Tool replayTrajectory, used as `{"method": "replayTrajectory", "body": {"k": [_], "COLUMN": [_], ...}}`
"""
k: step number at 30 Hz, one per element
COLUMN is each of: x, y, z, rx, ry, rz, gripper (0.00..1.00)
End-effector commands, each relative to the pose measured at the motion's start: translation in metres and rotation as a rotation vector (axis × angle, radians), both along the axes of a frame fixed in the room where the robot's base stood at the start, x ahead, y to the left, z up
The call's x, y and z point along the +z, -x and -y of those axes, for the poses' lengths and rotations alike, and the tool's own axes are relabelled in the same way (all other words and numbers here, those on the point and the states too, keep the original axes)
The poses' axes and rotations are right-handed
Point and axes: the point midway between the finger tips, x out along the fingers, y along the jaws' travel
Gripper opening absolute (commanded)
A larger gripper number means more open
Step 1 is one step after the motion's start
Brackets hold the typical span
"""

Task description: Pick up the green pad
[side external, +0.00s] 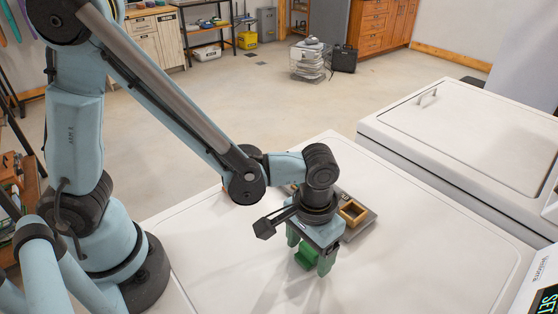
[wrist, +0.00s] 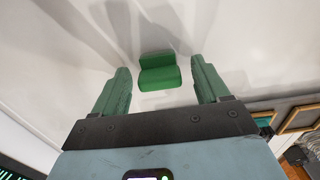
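The green pad (wrist: 160,72) is a small bright green block with a step or fold across it, lying on the white appliance top. In the wrist view it lies between and a little beyond the fingertips of my gripper (wrist: 162,80), with a clear gap on both sides. In the side external view my gripper (side external: 314,268) points down over the white top, and the green pad (side external: 306,256) shows between its green fingers, partly hidden by them. The fingers are apart and hold nothing.
The white top (side external: 240,270) is mostly bare around the pad. A grey tray (side external: 358,227) with a wooden square frame (side external: 352,212) sits just behind my gripper. A second white appliance (side external: 460,130) stands at the right.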

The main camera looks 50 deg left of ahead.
Motion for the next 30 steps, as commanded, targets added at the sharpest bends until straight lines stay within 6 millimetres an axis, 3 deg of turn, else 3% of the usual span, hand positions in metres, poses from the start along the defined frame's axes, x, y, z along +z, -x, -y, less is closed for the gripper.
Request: {"method": "replayTrajectory", "body": {"k": [1, 9, 11, 23, 30], "x": [0.000, 0.000, 0.000, 0.001, 0.015], "y": [0.000, 0.000, 0.000, 0.000, 0.000], "z": [0.000, 0.000, 0.000, 0.000, 0.000], "rx": [0.000, 0.000, 0.000, 0.000, 0.000], "ry": [0.000, 0.000, 0.000, 0.000, 0.000], "rz": [0.000, 0.000, 0.000, 0.000, 0.000], "gripper": [0.66, 0.24, 0.18, 0.17, 0.17]}}
